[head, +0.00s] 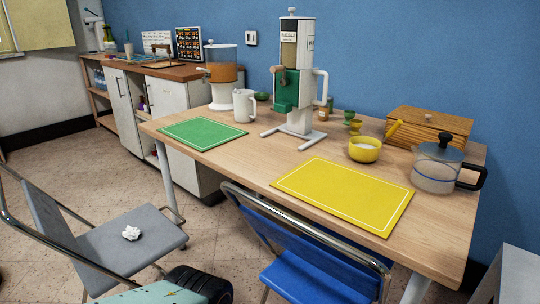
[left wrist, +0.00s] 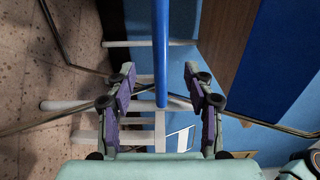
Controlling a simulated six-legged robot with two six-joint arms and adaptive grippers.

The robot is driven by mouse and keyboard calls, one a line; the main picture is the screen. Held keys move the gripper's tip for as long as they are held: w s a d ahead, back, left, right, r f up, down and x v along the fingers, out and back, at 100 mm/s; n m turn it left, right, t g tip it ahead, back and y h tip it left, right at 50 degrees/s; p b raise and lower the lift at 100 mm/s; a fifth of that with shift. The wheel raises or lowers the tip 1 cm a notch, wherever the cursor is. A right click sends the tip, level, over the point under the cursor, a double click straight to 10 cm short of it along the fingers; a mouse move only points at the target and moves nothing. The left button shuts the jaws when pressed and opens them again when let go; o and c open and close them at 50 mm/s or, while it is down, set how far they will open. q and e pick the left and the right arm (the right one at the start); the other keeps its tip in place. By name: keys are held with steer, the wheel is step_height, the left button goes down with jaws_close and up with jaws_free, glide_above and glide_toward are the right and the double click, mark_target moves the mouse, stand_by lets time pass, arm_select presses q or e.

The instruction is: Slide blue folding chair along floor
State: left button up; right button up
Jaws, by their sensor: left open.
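The blue folding chair (head: 315,262) stands at the near side of the table in the head view, its seat low and its metal-framed backrest near the table edge. In the left wrist view, a narrow blue part (left wrist: 161,50), apparently the chair seen edge-on, runs down between the fingers of my left gripper (left wrist: 160,75). The fingers are open on both sides of it, with a visible gap on each side. In the head view my left arm shows at the bottom, left of the chair; its fingertips are hidden. My right gripper is not in view.
A grey chair (head: 110,245) with crumpled paper (head: 131,233) on it stands to the left. The wooden table (head: 245,160) carries a green mat, a yellow mat (head: 345,193), a dispenser and pots. Tiled floor (head: 215,235) is open between the two chairs.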

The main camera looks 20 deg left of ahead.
arm_select(q)
steer(key=s+a+f+n+g+y, duration=0.25)
steer(key=s+f+n+g, duration=0.35)
steer(key=s+f+n, duration=0.3)
steer(key=s+a+r+n+g+y+p, duration=0.1)
steer(key=s+a+n+g+y+p, duration=0.1)
steer(key=s+n+g, duration=0.7)
steer(key=s+a+r+n+g+y+p, duration=0.2)
steer(key=s+a+r+n+g+p, duration=0.15)
steer(key=s+r, duration=1.1)
steer(key=w+r+t+p, duration=0.1)
steer(key=w+r+p, duration=0.1)
steer(key=w+r, duration=0.3)
step_height(320, 180, up, 2)
steer(key=shift+w+d+r+n, duration=0.1)
steer(key=shift+w+d+n, duration=0.2)
steer(key=shift+n, duration=0.15)
